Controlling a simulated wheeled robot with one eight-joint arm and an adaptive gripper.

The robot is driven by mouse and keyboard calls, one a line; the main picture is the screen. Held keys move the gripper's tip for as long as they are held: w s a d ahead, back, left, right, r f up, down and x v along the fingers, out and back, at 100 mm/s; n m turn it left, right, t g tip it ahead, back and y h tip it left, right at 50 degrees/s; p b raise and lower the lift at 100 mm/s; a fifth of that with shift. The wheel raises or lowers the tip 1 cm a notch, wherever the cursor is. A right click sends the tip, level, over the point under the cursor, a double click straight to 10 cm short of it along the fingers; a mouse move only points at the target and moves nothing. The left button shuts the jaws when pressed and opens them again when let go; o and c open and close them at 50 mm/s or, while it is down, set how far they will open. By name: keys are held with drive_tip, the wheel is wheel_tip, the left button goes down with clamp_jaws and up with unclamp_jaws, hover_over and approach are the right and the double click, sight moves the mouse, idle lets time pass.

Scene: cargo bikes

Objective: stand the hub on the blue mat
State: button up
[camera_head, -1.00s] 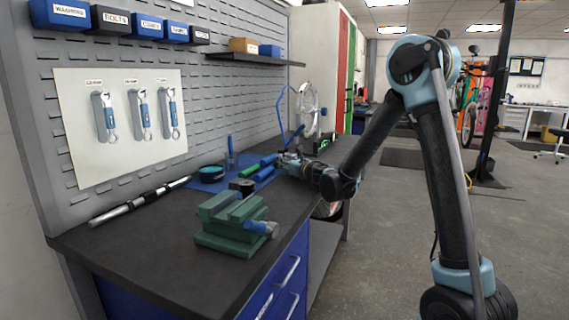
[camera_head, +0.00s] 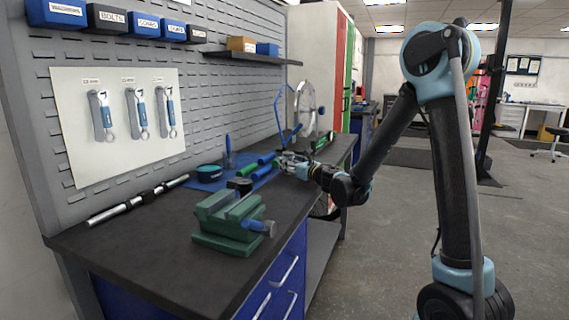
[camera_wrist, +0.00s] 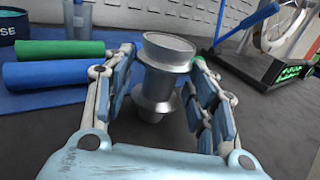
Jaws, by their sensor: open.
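The hub (camera_wrist: 160,75) is a silver-grey flanged cylinder in the wrist view. It appears roughly upright on the dark bench top, beside the blue mat (camera_wrist: 45,101). My gripper (camera_wrist: 166,68) is open, with one finger on each side of the hub. I cannot tell whether either finger touches it. In the head view, my gripper (camera_head: 287,160) is low over the bench at the right edge of the blue mat (camera_head: 262,183), and the hub is hard to make out there.
A green grip (camera_wrist: 60,49) and a blue grip (camera_wrist: 50,73) lie on the mat left of my gripper. A round tin (camera_head: 209,173) sits there too. A green vise (camera_head: 232,223) stands nearer on the bench (camera_head: 150,250). A wheel stand (camera_wrist: 270,68) is behind, right.

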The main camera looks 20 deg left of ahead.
drive_tip(key=v, duration=0.5)
drive_tip(key=shift+s+d, duration=0.2)
drive_tip(key=shift+d, duration=0.15)
